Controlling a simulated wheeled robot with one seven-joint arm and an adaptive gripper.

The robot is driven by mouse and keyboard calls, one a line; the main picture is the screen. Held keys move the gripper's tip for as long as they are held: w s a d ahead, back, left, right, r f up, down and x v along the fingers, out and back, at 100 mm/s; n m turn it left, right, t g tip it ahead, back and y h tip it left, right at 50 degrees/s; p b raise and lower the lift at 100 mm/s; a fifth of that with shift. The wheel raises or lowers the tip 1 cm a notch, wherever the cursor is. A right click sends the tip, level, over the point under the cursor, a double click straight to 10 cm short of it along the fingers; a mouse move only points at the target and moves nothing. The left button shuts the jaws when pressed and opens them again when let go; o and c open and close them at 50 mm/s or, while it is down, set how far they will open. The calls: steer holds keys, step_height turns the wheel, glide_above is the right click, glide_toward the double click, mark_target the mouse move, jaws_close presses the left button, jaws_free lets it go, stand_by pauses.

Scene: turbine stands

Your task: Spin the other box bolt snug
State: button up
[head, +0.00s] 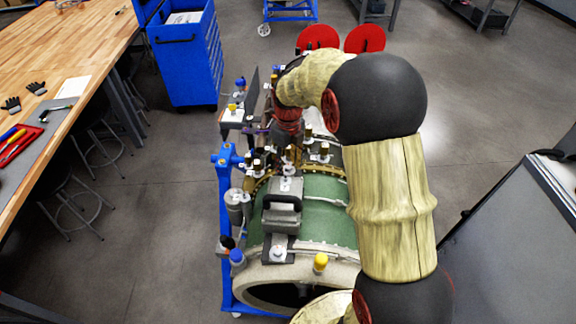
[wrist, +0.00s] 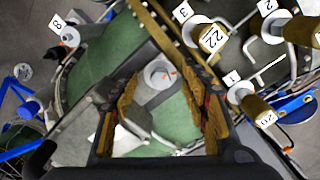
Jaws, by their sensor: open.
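A green turbine casing (head: 325,205) lies in a blue stand (head: 226,215). A grey box (head: 282,212) with a dark handle sits on top of it. A white bolt (head: 279,252) stands at the box's near end; the far end is close to my gripper and partly hidden. My gripper (head: 290,152) points down over the casing's far part. In the wrist view my gripper (wrist: 166,100) has its jaws apart, with green casing between them. A round pale bolt head (wrist: 160,74) with small red marks shows between the fingers; I cannot tell its depth or whether they touch it.
Numbered brass-coloured fittings, one marked 22 (wrist: 212,38) and one marked 20 (wrist: 257,110), crowd the right of the wrist view. A yellow-capped fitting (head: 320,262) stands on the near flange. A wooden workbench (head: 60,50) and blue tool cabinet (head: 187,55) stand left; a grey cabinet (head: 520,245) right.

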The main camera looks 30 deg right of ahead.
mark_target(288, 166)
steer(key=shift+r+p, duration=1.5)
steer(key=shift+r, duration=1.05)
steer(key=shift+c, duration=0.4)
steer(key=shift+r+n+p, duration=0.3)
steer(key=shift+c, duration=0.8)
steer(key=shift+r+n+p, duration=0.8)
steer(key=shift+p, duration=0.1)
steer(key=shift+r+n+p, duration=0.4)
steer(key=shift+n+p, duration=0.05)
steer(key=shift+n, duration=0.25)
steer(key=shift+f+b, duration=2.35)
steer(key=shift+f, duration=1.7)
steer(key=shift+c, duration=1.3)
